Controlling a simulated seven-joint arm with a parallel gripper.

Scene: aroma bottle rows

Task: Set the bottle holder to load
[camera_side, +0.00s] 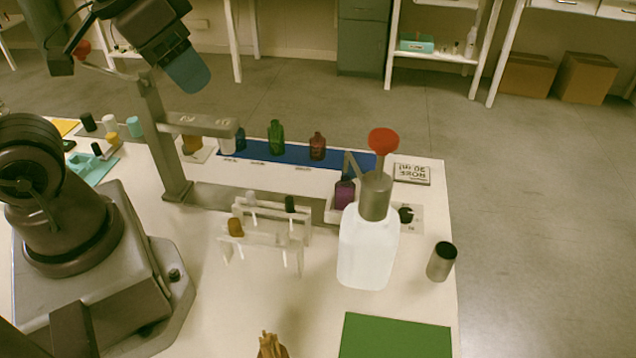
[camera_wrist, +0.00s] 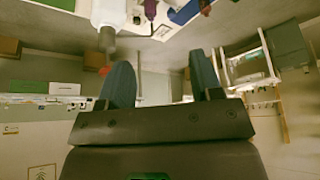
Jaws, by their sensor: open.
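What looks like the bottle holder (camera_side: 333,215) is a pale box at the right end of the grey rail. A purple bottle (camera_side: 345,194) stands in it, with a slanted grey piece behind. A black knob (camera_side: 405,215) on a white plate sits to its right, partly hidden by a large white jug (camera_side: 368,250). The holder's setting cannot be read. My gripper (camera_side: 187,72) is high at the upper left, well away from the holder. In the wrist view my gripper (camera_wrist: 163,80) has its blue fingers apart with nothing between them.
A grey post (camera_side: 165,140) with a side arm stands left of the holder. Green (camera_side: 276,137) and red (camera_side: 317,146) bottles stand on a blue strip behind. A white rack (camera_side: 265,235), a metal cup (camera_side: 441,262) and a green mat (camera_side: 395,337) are nearer.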

